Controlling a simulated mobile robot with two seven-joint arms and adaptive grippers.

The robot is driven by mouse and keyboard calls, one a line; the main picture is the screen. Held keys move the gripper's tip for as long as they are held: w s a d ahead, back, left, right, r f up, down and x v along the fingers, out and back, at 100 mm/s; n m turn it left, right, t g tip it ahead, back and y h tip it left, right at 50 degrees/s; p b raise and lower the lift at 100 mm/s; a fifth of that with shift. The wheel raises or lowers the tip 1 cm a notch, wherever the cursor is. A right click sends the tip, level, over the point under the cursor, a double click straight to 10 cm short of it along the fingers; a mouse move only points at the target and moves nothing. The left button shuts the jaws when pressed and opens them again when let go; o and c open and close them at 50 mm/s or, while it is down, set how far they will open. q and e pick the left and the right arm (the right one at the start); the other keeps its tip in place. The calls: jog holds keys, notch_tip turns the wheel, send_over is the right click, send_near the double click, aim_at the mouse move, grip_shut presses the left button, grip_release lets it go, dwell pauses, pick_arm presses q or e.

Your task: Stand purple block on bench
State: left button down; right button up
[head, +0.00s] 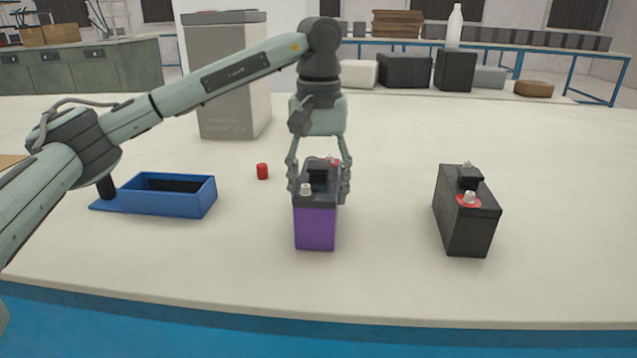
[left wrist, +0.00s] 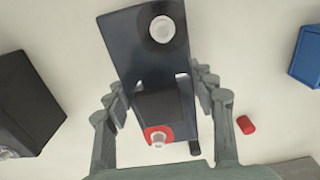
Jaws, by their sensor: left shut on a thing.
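The purple block (head: 315,228) is a battery with a purple body and a dark top. It is upright near the middle of the bench (head: 380,285) in the head view. My left gripper (head: 319,190) comes down from above and is shut on it, one finger on each side. The left wrist view shows its dark top (left wrist: 140,60) between my left gripper's fingers (left wrist: 165,105), with two pale terminals, one ringed in red. I cannot tell whether its underside touches the bench. My right gripper is not in view.
A black battery (head: 466,215) stands to the right. A blue open tray (head: 180,203) is at the left, with a small red cap (head: 262,171) between it and the purple block. A large grey box (head: 228,80) stands behind. The front of the bench is clear.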

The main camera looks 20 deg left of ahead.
aim_at(319, 165)
pick_arm(q)
jog(key=c, duration=1)
grip_release()
jog(key=shift+f, duration=0.1)
jog(key=o, duration=0.4)
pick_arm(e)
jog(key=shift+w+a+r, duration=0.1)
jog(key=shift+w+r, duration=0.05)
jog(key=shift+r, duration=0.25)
pick_arm(q)
jog(key=shift+o, duration=0.2)
jog(key=shift+r, duration=0.2)
jog(key=shift+r, duration=0.25)
notch_tip(319, 165, up, 7)
jog(key=shift+r, duration=0.1)
jog(key=shift+r+p, duration=0.65)
jog(key=shift+r, duration=1.5)
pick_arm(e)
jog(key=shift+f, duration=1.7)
